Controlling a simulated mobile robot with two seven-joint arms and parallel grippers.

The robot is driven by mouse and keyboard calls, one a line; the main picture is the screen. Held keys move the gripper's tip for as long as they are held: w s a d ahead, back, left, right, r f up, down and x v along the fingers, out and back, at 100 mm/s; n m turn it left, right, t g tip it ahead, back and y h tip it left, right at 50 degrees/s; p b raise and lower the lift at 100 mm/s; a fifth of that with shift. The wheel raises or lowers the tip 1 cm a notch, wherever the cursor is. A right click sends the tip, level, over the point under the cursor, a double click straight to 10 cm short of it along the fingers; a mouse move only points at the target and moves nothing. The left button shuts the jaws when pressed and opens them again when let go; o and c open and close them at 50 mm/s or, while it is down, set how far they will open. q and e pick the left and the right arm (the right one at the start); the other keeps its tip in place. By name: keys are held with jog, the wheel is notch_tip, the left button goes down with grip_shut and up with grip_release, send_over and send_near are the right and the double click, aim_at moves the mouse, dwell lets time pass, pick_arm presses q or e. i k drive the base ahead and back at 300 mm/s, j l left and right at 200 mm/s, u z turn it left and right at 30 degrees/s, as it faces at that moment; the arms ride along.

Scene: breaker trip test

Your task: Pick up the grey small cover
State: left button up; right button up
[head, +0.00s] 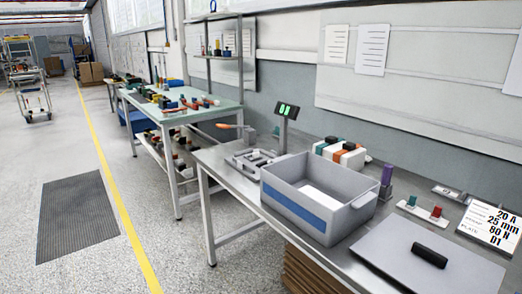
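A flat grey plate (395,250) with a black handle (430,256) on top lies at the front right of the near metal table. It looks like a cover, and I take it for the grey small cover, though I cannot be certain. Its near edge is close to the table's front edge. Nothing is touching its handle. Neither of my grippers shows in the head view.
A grey bin (290,197) with a blue stripe stands left of the plate. Behind are a purple block (386,178), a base with green and red parts (421,211) and a printed card (489,227). A green-lit display (287,111) stands behind the bin. A second table (215,112) is farther back.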

aim_at(256, 155)
jog(key=i+j, duration=1.35)
